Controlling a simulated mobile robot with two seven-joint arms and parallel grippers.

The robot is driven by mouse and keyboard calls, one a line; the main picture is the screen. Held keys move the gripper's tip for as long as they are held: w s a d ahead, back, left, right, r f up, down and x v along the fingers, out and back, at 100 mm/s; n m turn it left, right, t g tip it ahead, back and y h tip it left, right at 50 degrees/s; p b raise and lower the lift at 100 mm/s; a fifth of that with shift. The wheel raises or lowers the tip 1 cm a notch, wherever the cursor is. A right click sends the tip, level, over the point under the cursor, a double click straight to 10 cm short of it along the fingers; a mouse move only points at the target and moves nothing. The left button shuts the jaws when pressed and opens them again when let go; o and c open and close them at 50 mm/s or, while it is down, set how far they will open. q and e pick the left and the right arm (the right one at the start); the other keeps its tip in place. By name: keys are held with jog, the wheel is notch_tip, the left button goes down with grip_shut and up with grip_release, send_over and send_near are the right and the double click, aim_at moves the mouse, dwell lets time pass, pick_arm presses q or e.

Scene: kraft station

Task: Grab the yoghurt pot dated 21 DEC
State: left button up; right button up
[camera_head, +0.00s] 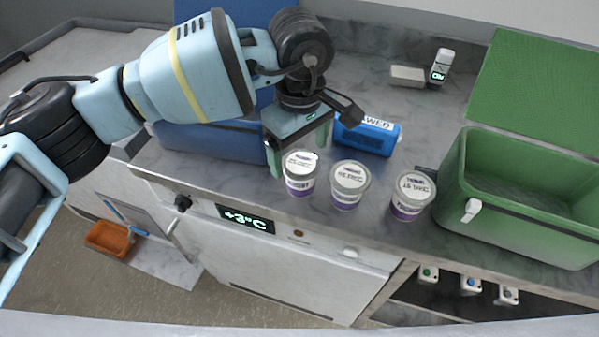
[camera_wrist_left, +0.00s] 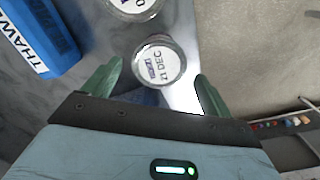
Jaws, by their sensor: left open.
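Three white yoghurt pots with purple bands stand in a row along the counter's front: a left pot (camera_head: 299,186), a middle pot (camera_head: 347,193) and a right pot (camera_head: 407,204). Their lid dates are too small to read surely in the head view. In the left wrist view, the pot dated 21 DEC (camera_wrist_left: 158,62) lies just ahead of and between the finger lines; it appears to be the left pot. A second pot (camera_wrist_left: 135,5) is cut off at the top. My left gripper (camera_head: 298,152) is open and empty, just behind the left pot. My right gripper is out of view.
A blue pack (camera_head: 375,137) lies behind the pots; its THAW label also shows in the wrist view (camera_wrist_left: 22,47). A blue box (camera_head: 210,140) stands left, an open green crate (camera_head: 530,232) right. A white bottle (camera_head: 441,65) and pale block (camera_head: 407,76) stand at the back.

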aim_at(301, 162)
pick_arm(q)
jog(key=shift+f+p, duration=0.4)
jog(key=shift+f, duration=2.65)
jog(key=shift+d, duration=0.1)
jog(key=c, duration=1)
